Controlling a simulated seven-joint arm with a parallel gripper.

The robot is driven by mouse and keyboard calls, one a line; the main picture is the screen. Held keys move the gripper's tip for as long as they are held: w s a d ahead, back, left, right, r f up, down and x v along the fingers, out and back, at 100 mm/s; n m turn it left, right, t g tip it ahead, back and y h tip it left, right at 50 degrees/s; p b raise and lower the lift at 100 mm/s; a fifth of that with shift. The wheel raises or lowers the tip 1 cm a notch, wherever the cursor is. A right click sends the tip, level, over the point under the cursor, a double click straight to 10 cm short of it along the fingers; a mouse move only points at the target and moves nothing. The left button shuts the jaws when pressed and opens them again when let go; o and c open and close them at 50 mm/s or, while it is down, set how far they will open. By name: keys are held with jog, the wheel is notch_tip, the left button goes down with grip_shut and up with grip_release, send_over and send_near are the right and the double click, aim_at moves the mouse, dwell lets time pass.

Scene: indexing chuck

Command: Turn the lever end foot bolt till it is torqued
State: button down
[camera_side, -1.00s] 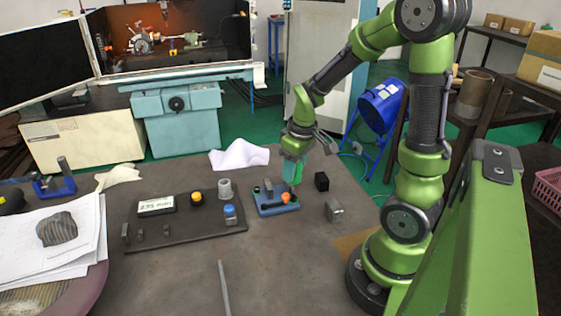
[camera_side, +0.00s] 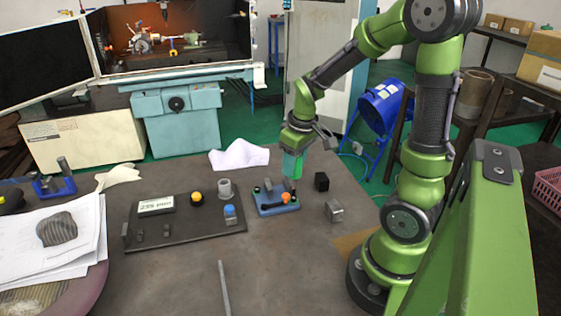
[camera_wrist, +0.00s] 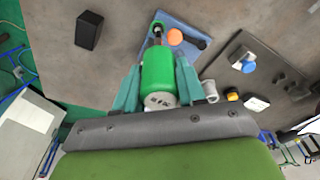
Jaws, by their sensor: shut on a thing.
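My gripper (camera_wrist: 157,75) is shut on a green driver-like tool (camera_wrist: 158,70), whose dark shaft points at one end of a blue fixture. I cannot tell whether the tip sits on the foot bolt; the bolt itself is hidden. The blue fixture (camera_side: 277,206) stands on the bench, with an orange ball knob (camera_side: 286,197) and dark parts on top. The fixture (camera_wrist: 188,27) and knob (camera_wrist: 175,37) also show in the wrist view, beside the tool's shaft. In the side view, my gripper (camera_side: 292,165) is directly above the fixture's back right part.
A black block (camera_side: 321,181) and a grey metal block (camera_side: 334,210) stand to the right of the fixture. A dark board (camera_side: 180,242) to the left carries a small display (camera_side: 156,206), a yellow button (camera_side: 196,197) and a blue-topped part (camera_side: 230,211).

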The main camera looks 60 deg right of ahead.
jog(key=shift+r, duration=0.1)
jog(key=shift+r, duration=2.4)
